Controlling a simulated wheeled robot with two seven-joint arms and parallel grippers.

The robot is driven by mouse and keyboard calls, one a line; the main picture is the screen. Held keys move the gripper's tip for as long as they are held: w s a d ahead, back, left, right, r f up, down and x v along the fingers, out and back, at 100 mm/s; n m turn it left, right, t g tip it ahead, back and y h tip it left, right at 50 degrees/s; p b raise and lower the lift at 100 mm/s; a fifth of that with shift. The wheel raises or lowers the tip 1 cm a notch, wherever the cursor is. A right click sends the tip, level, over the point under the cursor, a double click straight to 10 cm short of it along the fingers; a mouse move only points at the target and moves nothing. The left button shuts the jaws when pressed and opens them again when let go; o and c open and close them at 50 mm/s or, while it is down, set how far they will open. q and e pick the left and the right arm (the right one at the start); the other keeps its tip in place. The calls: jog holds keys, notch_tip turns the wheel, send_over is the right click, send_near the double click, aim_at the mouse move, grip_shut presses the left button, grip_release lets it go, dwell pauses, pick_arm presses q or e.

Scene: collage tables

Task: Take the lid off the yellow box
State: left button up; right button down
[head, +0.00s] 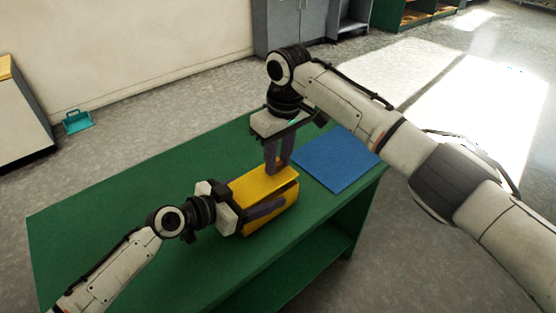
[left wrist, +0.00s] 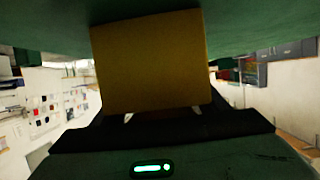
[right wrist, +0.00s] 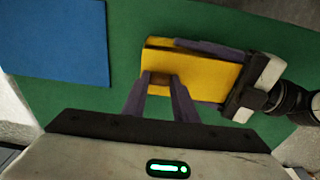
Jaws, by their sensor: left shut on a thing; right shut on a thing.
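The yellow box (head: 285,203) lies on the green table in the head view, and one end of it fills the middle of the left wrist view (left wrist: 150,60). Its yellow lid (head: 250,188) is on top, with a small brown handle (right wrist: 160,79) seen in the right wrist view. My left gripper (head: 268,209) is shut on the box from the left, one finger along its near side. My right gripper (head: 279,172) points down from above and is shut on the lid's handle. I cannot tell whether the lid touches the box all round.
A flat blue mat (head: 337,160) lies on the green table (head: 120,215) to the right of the box, also seen in the right wrist view (right wrist: 60,42). The left part of the table is clear. A teal dustpan-like thing (head: 77,122) is on the floor by the wall.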

jog(key=shift+a+r, duration=0.1)
jog(key=shift+r, duration=1.95)
pick_arm(q)
jog(key=o, duration=1.6)
pick_arm(e)
jog(key=shift+a, duration=0.1)
